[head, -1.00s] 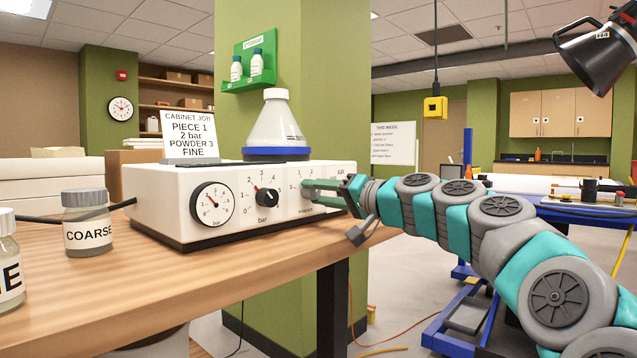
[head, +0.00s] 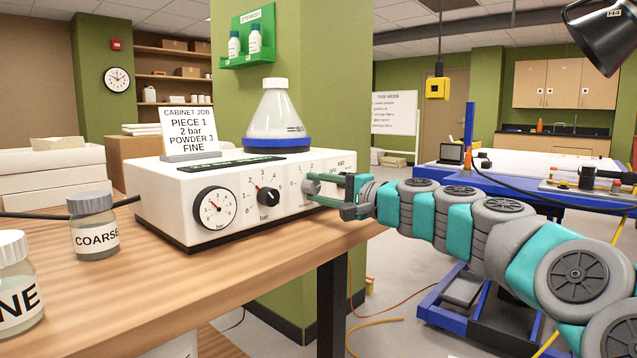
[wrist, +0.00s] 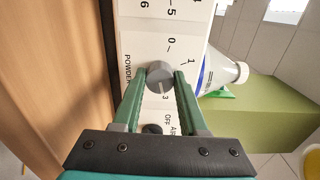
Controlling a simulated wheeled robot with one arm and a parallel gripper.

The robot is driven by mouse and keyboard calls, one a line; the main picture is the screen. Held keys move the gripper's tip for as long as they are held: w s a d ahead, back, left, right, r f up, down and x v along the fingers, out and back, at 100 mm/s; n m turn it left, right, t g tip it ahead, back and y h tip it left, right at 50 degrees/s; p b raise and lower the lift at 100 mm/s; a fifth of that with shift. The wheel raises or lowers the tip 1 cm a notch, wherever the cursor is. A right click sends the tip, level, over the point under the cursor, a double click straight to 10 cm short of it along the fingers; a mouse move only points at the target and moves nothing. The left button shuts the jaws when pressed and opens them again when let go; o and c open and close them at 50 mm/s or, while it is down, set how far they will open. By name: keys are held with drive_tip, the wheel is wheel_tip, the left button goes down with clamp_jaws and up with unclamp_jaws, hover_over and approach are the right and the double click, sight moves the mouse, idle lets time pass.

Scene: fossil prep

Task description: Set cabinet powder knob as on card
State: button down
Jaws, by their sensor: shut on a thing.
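The powder knob (wrist: 160,72) is a small grey round knob on the front of the white cabinet unit (head: 165,180). In the head view it sits right of the black bar knob (head: 268,196), largely behind my fingers. My gripper (wrist: 158,84) is shut on the powder knob, one green finger on each side; it also shows in the head view (head: 320,189). In the wrist view the marks 0, 1 and 3 show around the knob, with 3 near the gripper side. I cannot read its pointer surely. The card (head: 186,130) reads "CABINET JOB, PIECE 1, 2 bar, POWDER 3, FINE".
A round gauge (head: 217,207) is on the unit's left front. A powder flask (head: 278,118) with a blue base stands on top. A COARSE jar (head: 94,226) and another jar (head: 14,285) stand on the wooden bench (head: 200,285). A green pillar (head: 335,100) rises behind.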

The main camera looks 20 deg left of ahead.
idle(0.3)
drive_tip(key=shift+c, duration=2.2)
unclamp_jaws()
drive_tip(key=shift+d, duration=0.15)
drive_tip(key=v, duration=0.7)
drive_tip(key=shift+s+d+b, duration=0.15)
drive_tip(key=shift+d+b, duration=0.1)
drive_tip(key=shift+b, duration=0.2)
